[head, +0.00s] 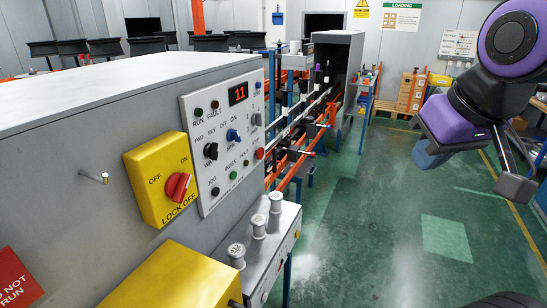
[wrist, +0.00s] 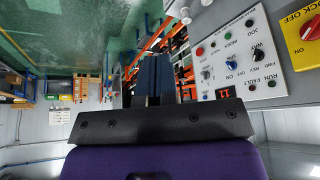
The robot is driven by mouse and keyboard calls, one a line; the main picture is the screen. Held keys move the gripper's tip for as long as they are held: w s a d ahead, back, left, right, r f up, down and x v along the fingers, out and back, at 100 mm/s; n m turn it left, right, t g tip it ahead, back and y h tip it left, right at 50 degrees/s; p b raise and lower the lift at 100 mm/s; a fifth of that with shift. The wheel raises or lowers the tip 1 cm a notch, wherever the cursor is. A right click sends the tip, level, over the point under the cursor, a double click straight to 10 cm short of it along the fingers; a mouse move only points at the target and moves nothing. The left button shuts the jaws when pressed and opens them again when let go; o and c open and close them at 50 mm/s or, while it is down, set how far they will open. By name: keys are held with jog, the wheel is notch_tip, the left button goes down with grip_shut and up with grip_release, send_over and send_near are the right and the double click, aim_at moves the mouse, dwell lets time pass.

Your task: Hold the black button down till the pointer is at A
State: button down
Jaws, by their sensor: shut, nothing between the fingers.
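A small black button (head: 215,191) sits low on the left of the grey control panel (head: 198,108), by the label JOG. A black rotary knob (head: 211,151) is above it. A red display (head: 238,94) on the panel reads 11. I cannot make out a pointer or a mark A in either view. My gripper (head: 430,156) is at the right in the head view, far from the panel and touching nothing. In the wrist view its dark blue fingers (wrist: 152,75) are together and empty, with the panel (wrist: 235,65) off to the right.
A yellow lock-off box (head: 152,185) with a red switch is left of the panel. Several metal spindles (head: 258,227) stand on a grey ledge below. Orange rails (head: 290,165) run back from the machine. The green floor (head: 390,190) between machine and arm is clear.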

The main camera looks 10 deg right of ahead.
aim_at(215, 191)
jog(key=w+a+f+n+t, duration=0.1)
jog(key=w+a+f+n, duration=0.15)
jog(key=w, duration=0.45)
jog(key=w+a+f+n, duration=0.2)
jog(key=w+f+n, duration=0.2)
jog(key=w, duration=0.3)
jog(key=w+a+f+n+t, duration=0.1)
jog(key=w+a+f+n, duration=0.2)
jog(key=w, duration=0.4)
jog(key=w+a+f+n+y, duration=0.3)
jog(key=a+f+n, duration=0.2)
jog(key=f, duration=0.4)
jog(key=w+a+f+n+y, duration=0.2)
jog(key=w+a+f+n, duration=0.2)
jog(key=a+f+n, duration=0.2)
notch_tip(215, 191, down, 3)
jog(key=shift+a+r+y, duration=0.1)
jog(key=shift+a+y, duration=0.3)
jog(key=shift+a, duration=0.6)
jog(key=shift+w, duration=0.1)
jog(key=w+a, duration=0.5)
jog(key=a, duration=0.2)
jog(key=shift+w, duration=0.15)
jog(key=shift+w, duration=0.1)
